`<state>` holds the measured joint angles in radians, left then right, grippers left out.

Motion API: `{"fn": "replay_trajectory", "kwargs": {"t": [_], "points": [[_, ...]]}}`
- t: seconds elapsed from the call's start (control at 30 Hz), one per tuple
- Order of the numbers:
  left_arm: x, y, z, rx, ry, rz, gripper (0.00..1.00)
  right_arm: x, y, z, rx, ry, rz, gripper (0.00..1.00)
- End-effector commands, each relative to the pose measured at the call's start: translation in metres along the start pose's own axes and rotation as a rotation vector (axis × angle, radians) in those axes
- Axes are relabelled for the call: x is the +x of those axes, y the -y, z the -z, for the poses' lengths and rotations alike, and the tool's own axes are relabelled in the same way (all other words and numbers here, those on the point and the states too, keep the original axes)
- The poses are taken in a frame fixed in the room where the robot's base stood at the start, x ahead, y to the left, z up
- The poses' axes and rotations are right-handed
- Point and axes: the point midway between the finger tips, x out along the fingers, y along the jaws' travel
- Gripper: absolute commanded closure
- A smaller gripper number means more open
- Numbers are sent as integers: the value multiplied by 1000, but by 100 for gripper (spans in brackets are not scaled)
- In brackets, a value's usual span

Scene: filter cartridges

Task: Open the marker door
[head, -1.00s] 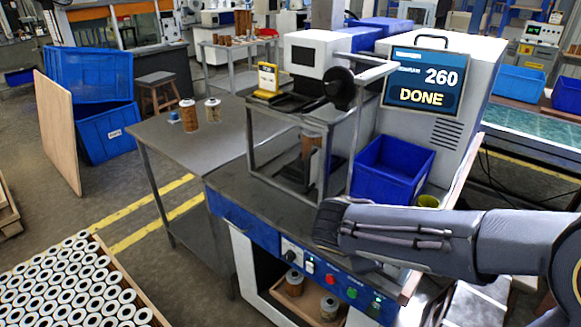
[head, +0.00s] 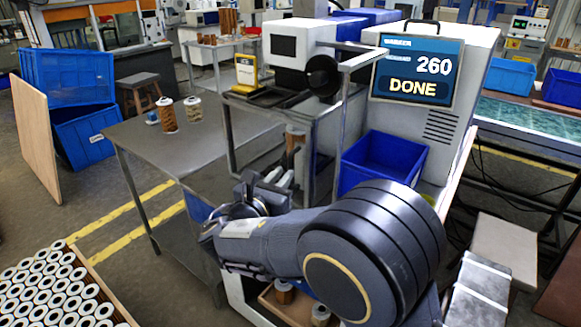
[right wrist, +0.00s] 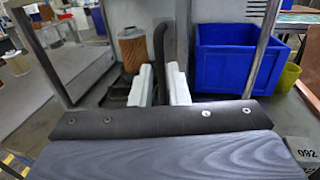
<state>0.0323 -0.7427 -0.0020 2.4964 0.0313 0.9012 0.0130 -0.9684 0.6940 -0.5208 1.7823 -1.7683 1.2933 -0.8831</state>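The marker is the machine with the grey metal frame (head: 340,115) and white head (head: 290,45) on the bench. Its frame posts also stand left and right in the right wrist view (right wrist: 262,48). I cannot tell where its door panel sits. A brown cartridge (right wrist: 131,49) stands inside the frame, partly visible in the head view (head: 294,138). My right gripper (right wrist: 162,85) is open in front of the frame, its white fingers apart and pointing inward. A dark curved bar (right wrist: 160,50) shows between the fingers; I cannot tell whether they touch it. My left gripper is not in view.
A blue bin (head: 382,160) stands right of the frame, with a yellow cup (right wrist: 289,76) beside it. A crate of white-ended cartridges (head: 110,305) is at lower left.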

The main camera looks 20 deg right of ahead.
Motion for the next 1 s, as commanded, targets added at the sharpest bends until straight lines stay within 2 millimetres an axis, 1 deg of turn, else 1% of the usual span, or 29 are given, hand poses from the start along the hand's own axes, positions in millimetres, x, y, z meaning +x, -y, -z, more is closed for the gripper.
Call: {"fn": "replay_trajectory", "kwargs": {"t": [0.03, 0.1, 0.2, 0.33, 0.43, 0.63, 0.67, 0.77, 1.0], "points": [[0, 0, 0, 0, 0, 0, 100, 10, 1, 1, 0, -2, 4, 85], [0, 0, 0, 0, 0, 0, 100, 21, 1, 1, 1, -1, 4, 85], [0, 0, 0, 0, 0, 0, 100, 35, 1, 1, 2, -3, 4, 85], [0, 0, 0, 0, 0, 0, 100, 46, 1, 1, 1, -2, 2, 85], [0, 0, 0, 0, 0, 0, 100, 49, 1, 1, 1, -3, 1, 85], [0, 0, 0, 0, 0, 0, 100, 49, 1, 1, 2, -4, 1, 85], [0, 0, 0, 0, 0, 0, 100, 49, 1, 1, 2, -4, 1, 86], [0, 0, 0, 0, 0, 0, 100, 49, 1, 1, 2, -4, 1, 99], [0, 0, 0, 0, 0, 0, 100, 49, 1, 1, 2, -4, 1, 100]]}}
